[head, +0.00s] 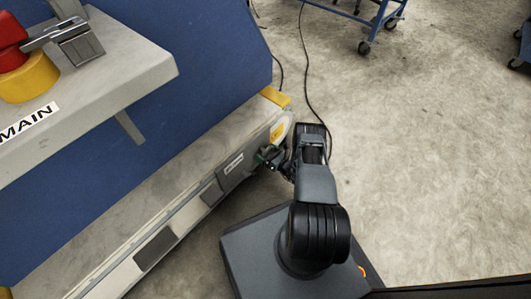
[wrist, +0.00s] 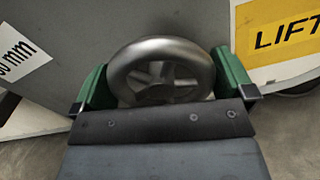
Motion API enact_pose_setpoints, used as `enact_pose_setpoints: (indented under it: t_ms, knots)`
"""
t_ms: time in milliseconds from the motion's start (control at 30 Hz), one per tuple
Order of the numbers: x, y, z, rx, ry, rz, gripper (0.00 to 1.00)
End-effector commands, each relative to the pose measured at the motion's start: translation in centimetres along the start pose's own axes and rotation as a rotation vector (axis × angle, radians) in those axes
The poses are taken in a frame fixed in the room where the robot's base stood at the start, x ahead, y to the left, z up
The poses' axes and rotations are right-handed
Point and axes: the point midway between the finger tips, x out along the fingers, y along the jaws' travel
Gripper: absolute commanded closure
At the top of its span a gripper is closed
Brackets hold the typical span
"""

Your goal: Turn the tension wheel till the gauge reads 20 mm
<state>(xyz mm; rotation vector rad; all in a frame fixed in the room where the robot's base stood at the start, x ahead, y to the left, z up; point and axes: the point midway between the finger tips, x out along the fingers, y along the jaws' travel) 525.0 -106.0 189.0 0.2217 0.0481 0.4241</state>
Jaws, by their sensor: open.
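The tension wheel (wrist: 160,72) is a grey metal handwheel with spokes, mounted on a grey panel in the middle of the wrist view. My gripper (wrist: 161,75) has one green finger on each side of the wheel rim, and the jaws are open. The fingers look close to the rim; I cannot tell whether they touch it. In the head view my gripper (head: 271,155) is at the machine's side, and the wheel cannot be made out there. A white label (wrist: 18,55) ending in "0 mm" is cut off at the left edge. No gauge pointer or reading can be made out.
A yellow label (wrist: 285,30) reading "LIFT" is right of the wheel. The long low machine (head: 130,215) runs diagonally, with a blue panel (head: 215,70) behind. A "MAIN" shelf (head: 130,65) juts out above left. A black cable (head: 306,65) crosses the floor.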

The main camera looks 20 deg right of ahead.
Motion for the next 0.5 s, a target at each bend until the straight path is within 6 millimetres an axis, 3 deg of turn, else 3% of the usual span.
enact_pose_setpoints:
  t_ms: [133,433,500]
  knots:
    - [-0.10,-0.13,0.03,0.000,-0.001,-0.003,0.02]
    - [-0.05,-0.08,0.03,-0.001,0.000,-0.001,0.30]
    - [-0.03,-0.06,0.02,0.000,0.000,-0.001,0.30]
